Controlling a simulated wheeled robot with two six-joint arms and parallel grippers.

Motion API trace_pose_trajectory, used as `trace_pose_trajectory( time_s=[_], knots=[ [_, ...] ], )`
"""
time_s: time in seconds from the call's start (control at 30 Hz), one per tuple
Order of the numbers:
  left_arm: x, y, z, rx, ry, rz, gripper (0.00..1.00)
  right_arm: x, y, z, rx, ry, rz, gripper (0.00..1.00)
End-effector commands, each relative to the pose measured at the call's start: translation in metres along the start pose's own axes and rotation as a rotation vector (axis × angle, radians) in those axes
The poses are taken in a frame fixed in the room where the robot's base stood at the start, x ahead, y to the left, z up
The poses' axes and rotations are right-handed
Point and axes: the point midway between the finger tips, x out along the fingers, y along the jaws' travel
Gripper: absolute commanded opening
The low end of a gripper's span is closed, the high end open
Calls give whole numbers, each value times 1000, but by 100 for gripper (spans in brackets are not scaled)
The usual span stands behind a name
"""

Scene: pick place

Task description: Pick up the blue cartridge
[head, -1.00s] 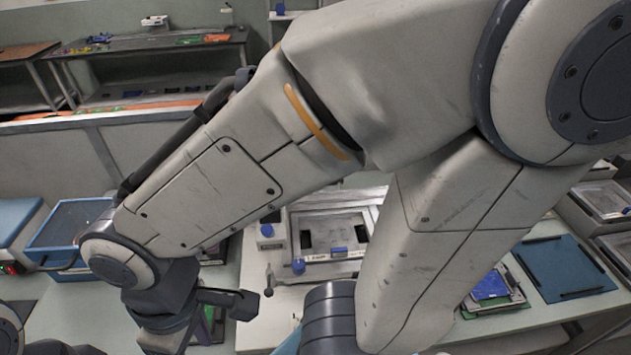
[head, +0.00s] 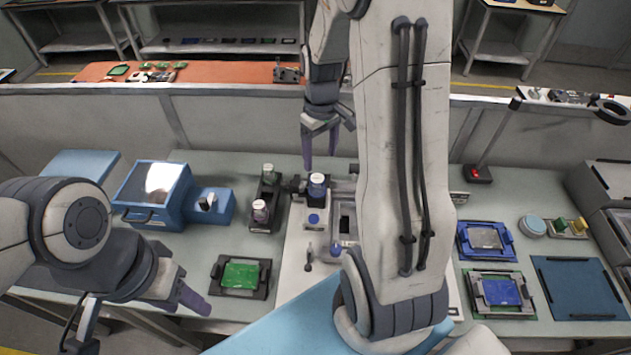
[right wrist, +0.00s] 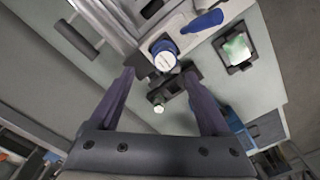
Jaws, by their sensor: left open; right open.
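The blue cartridge (head: 317,186), a short round blue piece with a white top, stands upright in a dark mount on the white machine at the middle of the bench. In the right wrist view the blue cartridge (right wrist: 165,56) shows between and beyond my fingers, apart from both. My right gripper (head: 320,158) is open and empty, pointing down above and behind the cartridge in the head view. The right wrist view shows its two spread fingers (right wrist: 158,80). My left gripper (head: 180,293) is open and empty at the lower left, near the green board; its fingers show only partly.
A dark rack with two small jars (head: 260,210) stands left of the machine. A blue box (head: 155,193) is further left, and a green board (head: 240,275) lies in front. Blue trays (head: 485,240) and a blue mat (head: 581,288) lie right. My right arm hides part of the machine.

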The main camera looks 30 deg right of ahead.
Motion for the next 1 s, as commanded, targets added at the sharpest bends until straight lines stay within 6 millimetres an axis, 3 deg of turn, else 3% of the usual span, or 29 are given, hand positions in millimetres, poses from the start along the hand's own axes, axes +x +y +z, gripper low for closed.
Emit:
trace_pose_trajectory(
  time_s=[0.2,0.47,0.7,1.0],
  knots=[
    [-8,1,0,1,0,0,50,33,-2,1,-2,-5,-3,81],
    [-20,1,-1,3,0,0,50,51,-6,0,-4,-6,-3,81],
    [-34,2,-2,5,0,0,50,83,-10,-1,-2,-5,-3,81],
    [-35,2,-2,6,0,0,50,93,-9,-2,-2,0,-1,81]
  ],
)
